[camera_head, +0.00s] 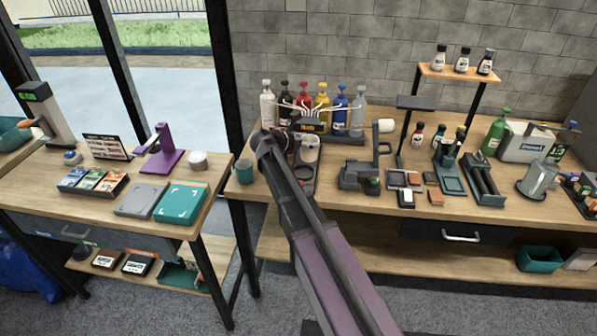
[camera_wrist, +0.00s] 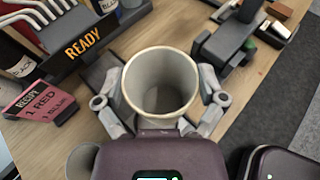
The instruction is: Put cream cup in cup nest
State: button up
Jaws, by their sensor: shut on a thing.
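The cream cup (camera_wrist: 161,112) is upright with its open, empty mouth facing the wrist camera. My gripper (camera_wrist: 160,96) has a finger on each side of it and is shut on it. In the head view the cup (camera_head: 309,150) shows as a pale cylinder beside the end of my arm, over the back bench. Dark round shapes (camera_head: 304,172) lie just below the cup there, partly behind my arm. I cannot tell whether they are the cup nest. The cup's base is hidden, so I cannot tell whether it touches anything.
A rack (camera_head: 345,137) with a READY sign and several coloured bottles stands behind the cup. A teal cup (camera_head: 245,171) stands at the bench's left end. A dark machine (camera_head: 361,175) stands to the right. A pink recipe card (camera_wrist: 40,100) is left of my gripper.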

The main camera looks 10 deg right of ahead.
aim_at(303, 158)
jog(key=shift+w+a, duration=0.1)
jog(key=shift+a, duration=0.1)
jog(key=shift+a, duration=0.1)
jog(key=shift+s+a+f, duration=0.15)
jog(key=shift+s, duration=0.2)
jog(key=s+a+f+b, duration=0.1)
jog(key=s+a, duration=0.1)
jog(key=s, duration=0.5)
jog(key=s+a+f+b, duration=0.1)
jog(key=s+a+b, duration=0.1)
jog(key=s, duration=0.5)
jog(key=shift+a+f, duration=0.35)
jog(key=shift+a, duration=0.25)
jog(key=w+d, duration=0.1)
jog(key=w, duration=0.3)
jog(key=w+d+f+b, duration=0.1)
jog(key=w, duration=0.4)
jog(key=w+d, duration=0.2)
jog(key=w, duration=0.3)
jog(key=shift+f, duration=0.2)
